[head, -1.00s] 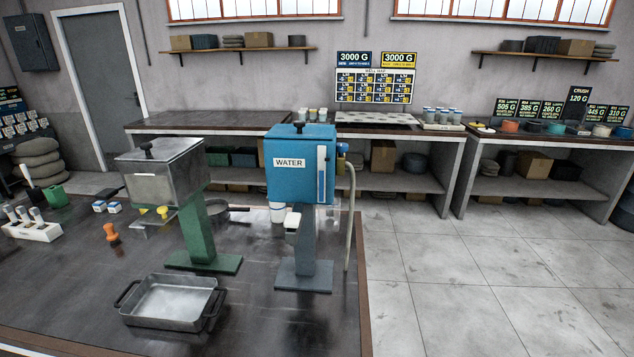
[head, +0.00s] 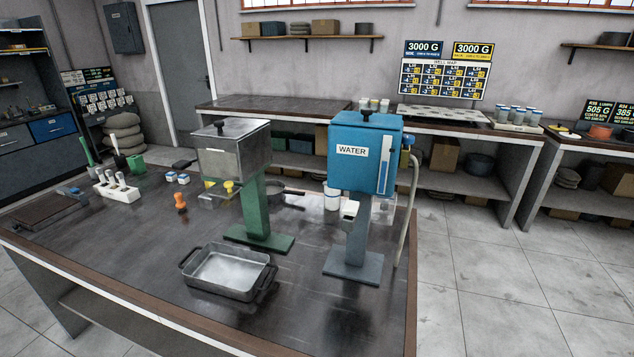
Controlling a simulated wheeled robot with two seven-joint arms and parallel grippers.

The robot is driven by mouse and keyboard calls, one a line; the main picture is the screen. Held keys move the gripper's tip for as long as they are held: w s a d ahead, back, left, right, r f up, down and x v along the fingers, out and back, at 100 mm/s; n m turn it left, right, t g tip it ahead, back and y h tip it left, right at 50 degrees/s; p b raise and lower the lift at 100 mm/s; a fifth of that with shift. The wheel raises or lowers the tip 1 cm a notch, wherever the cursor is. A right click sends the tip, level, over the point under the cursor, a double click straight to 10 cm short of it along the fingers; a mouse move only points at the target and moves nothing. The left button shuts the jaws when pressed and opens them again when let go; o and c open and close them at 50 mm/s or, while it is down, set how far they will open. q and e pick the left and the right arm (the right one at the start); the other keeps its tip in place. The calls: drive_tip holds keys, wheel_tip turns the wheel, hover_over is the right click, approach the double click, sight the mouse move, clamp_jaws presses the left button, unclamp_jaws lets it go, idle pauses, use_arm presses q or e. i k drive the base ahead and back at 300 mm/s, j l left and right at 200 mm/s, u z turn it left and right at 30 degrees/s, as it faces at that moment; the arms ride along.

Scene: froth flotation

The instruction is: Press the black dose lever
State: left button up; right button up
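A blue tank labelled WATER (head: 347,172) stands on a grey post and base (head: 350,265) near the table's right end. A small pale spout (head: 350,211) sticks out below its front. A metal hopper (head: 226,156) stands on a green post (head: 258,226) left of it, with yellow knobs (head: 229,187) under its front. Black knobs sit on top of both the tank (head: 367,113) and the hopper (head: 221,126). I cannot make out which part is the black dose lever. Neither of my grippers is in view.
A grey metal pan (head: 268,284) lies on the dark table (head: 130,245) before the hopper. An orange-handled tool (head: 180,201), a white holder (head: 119,194) and a flat tray (head: 45,211) are farther left. A hose (head: 411,215) hangs beside the tank. Open floor lies right.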

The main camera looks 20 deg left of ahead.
sight(181, 164)
drive_tip(key=u, duration=1.15)
